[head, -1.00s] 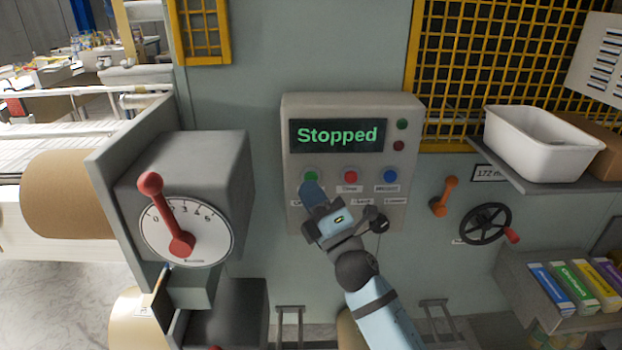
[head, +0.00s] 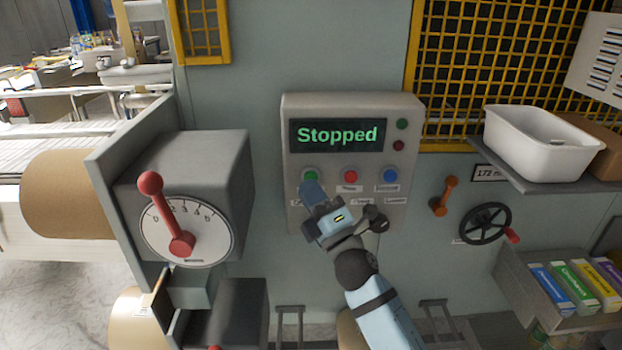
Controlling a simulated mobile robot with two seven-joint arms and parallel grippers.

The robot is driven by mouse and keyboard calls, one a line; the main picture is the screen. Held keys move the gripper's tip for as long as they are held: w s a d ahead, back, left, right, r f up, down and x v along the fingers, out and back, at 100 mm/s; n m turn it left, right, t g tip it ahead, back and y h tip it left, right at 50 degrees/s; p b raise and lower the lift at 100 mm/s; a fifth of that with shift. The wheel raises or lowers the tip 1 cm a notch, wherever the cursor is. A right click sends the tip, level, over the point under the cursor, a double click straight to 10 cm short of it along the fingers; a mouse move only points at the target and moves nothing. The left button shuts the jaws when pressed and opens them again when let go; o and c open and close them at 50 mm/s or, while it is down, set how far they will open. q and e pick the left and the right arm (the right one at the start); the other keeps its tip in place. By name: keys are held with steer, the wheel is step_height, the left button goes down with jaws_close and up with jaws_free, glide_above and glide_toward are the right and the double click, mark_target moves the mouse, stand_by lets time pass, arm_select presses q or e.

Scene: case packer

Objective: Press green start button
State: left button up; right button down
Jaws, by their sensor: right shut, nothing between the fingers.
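The green start button (head: 310,175) is the leftmost of three buttons in a row on the grey control panel (head: 294,150). The display (head: 337,135) above it reads "Stopped" in green. My right gripper (head: 311,190) is shut and empty. Its tip is at the lower edge of the green button and hides part of it in this view. Whether it touches the button I cannot tell. The red button (head: 350,176) and the blue button (head: 390,176) sit to the right, with labels under them. My left gripper is not in view.
A dial box with a red lever (head: 150,183) juts out on the left. A white bin (head: 540,145) stands on a shelf at the right, above an orange lever (head: 446,195) and a black handwheel (head: 485,224). Several coloured boxes (head: 575,285) lie lower right.

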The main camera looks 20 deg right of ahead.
steer(key=shift+w+d, duration=0.1)
steer(key=shift+w, duration=0.25)
steer(key=shift+w+d, duration=0.1)
steer(key=shift+w, duration=0.3)
stand_by(0.6)
steer(key=shift+s, duration=0.1)
steer(key=shift+s+a, duration=0.25)
steer(key=shift+s, duration=0.5)
steer(key=shift+s, duration=0.1)
steer(key=shift+s+a, duration=0.25)
steer(key=shift+s, duration=0.5)
steer(key=shift+s+a, duration=0.2)
steer(key=shift+s, duration=0.6)
steer(key=shift+s+a, duration=0.25)
steer(key=shift+s, duration=0.5)
